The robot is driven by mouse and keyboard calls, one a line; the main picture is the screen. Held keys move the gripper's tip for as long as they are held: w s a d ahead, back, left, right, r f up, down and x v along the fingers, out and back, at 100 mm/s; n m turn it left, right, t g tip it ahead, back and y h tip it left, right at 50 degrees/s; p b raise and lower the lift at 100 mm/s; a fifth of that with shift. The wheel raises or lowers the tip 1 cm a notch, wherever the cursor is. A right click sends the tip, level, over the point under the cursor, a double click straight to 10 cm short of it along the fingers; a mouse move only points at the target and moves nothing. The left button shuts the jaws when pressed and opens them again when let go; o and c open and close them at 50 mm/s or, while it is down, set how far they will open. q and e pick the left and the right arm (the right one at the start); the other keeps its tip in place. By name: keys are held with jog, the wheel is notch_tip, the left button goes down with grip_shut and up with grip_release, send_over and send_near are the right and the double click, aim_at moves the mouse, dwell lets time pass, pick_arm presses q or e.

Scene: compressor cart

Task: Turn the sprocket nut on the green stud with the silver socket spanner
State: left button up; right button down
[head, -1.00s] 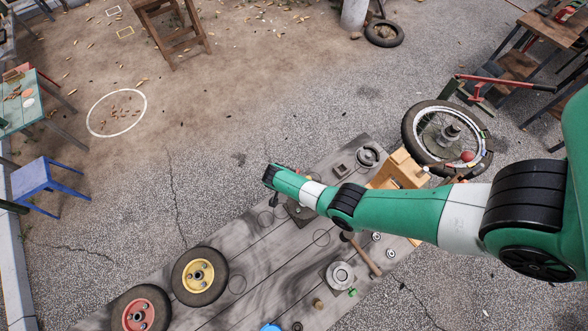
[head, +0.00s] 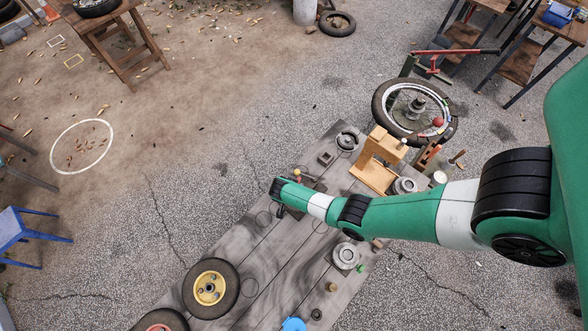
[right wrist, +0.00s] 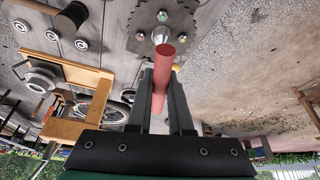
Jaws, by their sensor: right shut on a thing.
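My right gripper (right wrist: 163,78) is shut on a red handle (right wrist: 165,60) in the right wrist view. A silver socket end (right wrist: 161,33) shows beyond the handle, close to a grey toothed sprocket plate (right wrist: 184,14). I cannot tell whether the socket is seated on a nut. In the head view my right gripper (head: 279,209) is over the grey bench (head: 262,262), and my arm hides much of the tool and sprocket. My left gripper is not in view.
A yellow-hubbed wheel (head: 211,289) and a red-hubbed wheel (head: 160,322) lie at the bench's near left. A wooden stand (head: 376,163) and a spoked wheel (head: 413,108) are at the far right. A grey flanged part (head: 346,256) lies near the right edge.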

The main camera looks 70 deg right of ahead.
jog(key=shift+f+b, duration=1.6)
jog(key=shift+f, duration=0.7)
jog(key=shift+p, duration=0.5)
jog(key=shift+f, duration=0.15)
jog(key=shift+f+b, duration=0.3)
jog(key=shift+b, duration=0.15)
jog(key=shift+f+b, duration=0.65)
jog(key=shift+f, duration=0.1)
jog(key=c, duration=1.3)
grip_release()
grip_shut()
